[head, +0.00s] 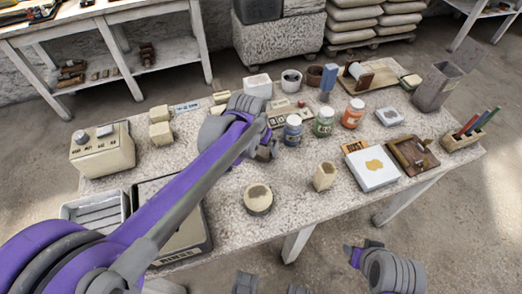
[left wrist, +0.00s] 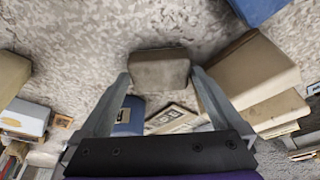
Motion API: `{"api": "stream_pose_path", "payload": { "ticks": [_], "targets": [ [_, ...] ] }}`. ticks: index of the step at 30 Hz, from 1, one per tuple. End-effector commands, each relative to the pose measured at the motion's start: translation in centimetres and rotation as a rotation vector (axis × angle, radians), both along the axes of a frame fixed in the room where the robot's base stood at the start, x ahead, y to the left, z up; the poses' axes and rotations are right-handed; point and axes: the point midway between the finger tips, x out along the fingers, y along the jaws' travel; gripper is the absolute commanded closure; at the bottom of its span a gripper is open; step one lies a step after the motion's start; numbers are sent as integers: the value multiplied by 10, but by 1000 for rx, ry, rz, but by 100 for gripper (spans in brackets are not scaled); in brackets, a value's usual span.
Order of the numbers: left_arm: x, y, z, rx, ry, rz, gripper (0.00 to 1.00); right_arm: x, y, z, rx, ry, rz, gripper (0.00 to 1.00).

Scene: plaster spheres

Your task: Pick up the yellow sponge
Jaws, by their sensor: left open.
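My left gripper (head: 265,152) hangs over the middle of the table (head: 225,190), left of the blue-lidded jar. Its fingertips are partly hidden by my wrist in the head view. In the left wrist view it (left wrist: 158,85) is open, with a worn beige-grey block (left wrist: 160,68) showing between or beyond the fingertips. I cannot tell whether they touch it. No block looks plainly yellow there. A small pale yellow-green block (head: 410,80), which may be the sponge, lies at the back right by a wooden board. Of my right arm, only grey and purple parts show at bottom right; its fingers cannot be made out.
A cream upright block (head: 325,175) and a round tin (head: 259,199) stand in front. A white box (head: 371,167) is at right. Cream blocks (head: 160,133) lie at left.

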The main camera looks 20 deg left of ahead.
Motion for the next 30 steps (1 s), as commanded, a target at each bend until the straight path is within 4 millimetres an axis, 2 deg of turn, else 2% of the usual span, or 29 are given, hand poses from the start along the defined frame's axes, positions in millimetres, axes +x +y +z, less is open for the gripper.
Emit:
{"api": "stream_pose_path", "payload": {
  "ticks": [2,14,22,26,30],
  "targets": [
    [0,0,0,0,0,0,0,0,0,0,0,0,0,50],
    [0,0,1,0,0,0,72,0,0,0,0,0,0,50],
    [0,0,7,0,0,0,74,0,0,2,0,-1,0,50],
    [0,0,29,0,0,0,74,0,0,6,0,-2,0,50],
    [0,0,58,0,0,0,74,1,0,12,0,-4,0,50]
  ]
}}
